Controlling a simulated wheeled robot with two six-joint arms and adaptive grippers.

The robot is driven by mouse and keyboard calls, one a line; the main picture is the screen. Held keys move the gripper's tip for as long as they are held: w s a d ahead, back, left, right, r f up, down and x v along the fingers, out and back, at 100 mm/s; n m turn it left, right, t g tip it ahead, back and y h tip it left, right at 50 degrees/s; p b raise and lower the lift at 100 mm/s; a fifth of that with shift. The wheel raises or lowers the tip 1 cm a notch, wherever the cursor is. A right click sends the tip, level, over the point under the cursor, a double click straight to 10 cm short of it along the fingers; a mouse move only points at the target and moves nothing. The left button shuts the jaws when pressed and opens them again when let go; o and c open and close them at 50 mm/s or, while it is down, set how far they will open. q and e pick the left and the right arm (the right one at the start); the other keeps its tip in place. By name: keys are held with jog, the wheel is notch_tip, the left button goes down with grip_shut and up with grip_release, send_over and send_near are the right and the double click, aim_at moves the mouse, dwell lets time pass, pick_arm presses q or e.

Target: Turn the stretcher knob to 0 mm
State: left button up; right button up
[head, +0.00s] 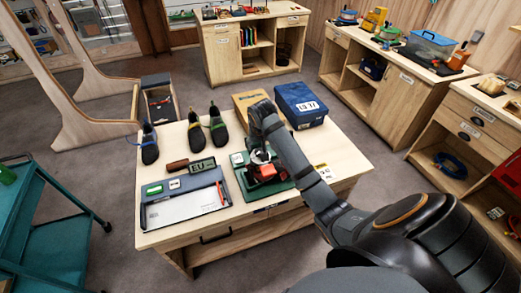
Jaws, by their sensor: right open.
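The stretcher appears to be the red device (267,173) on a green base (246,189) on the wooden table. My right arm comes in from the right, bends over it and points down. My right gripper (260,160) is open, right at the top of the red device. The gripper and arm cover much of the device, so I cannot make out the knob, its scale, or whether a finger touches it. My left gripper is not in view.
A teal cart (50,235) stands left.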

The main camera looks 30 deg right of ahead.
aim_at(260, 150)
jog(key=p+x, duration=0.1)
jog(key=x, duration=0.2)
jog(key=p+x, duration=0.1)
jog(key=x, duration=0.2)
jog(key=w+x, duration=0.1)
jog(key=x, duration=0.1)
jog(key=shift+w+d+f+p, duration=0.1)
jog(key=shift+w+d+p, duration=0.1)
jog(key=shift+d+p, duration=0.25)
jog(key=shift+d+f, duration=0.1)
jog(key=shift+f, duration=0.2)
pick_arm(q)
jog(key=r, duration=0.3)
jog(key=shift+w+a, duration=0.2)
pick_arm(e)
jog(key=c, duration=1.1)
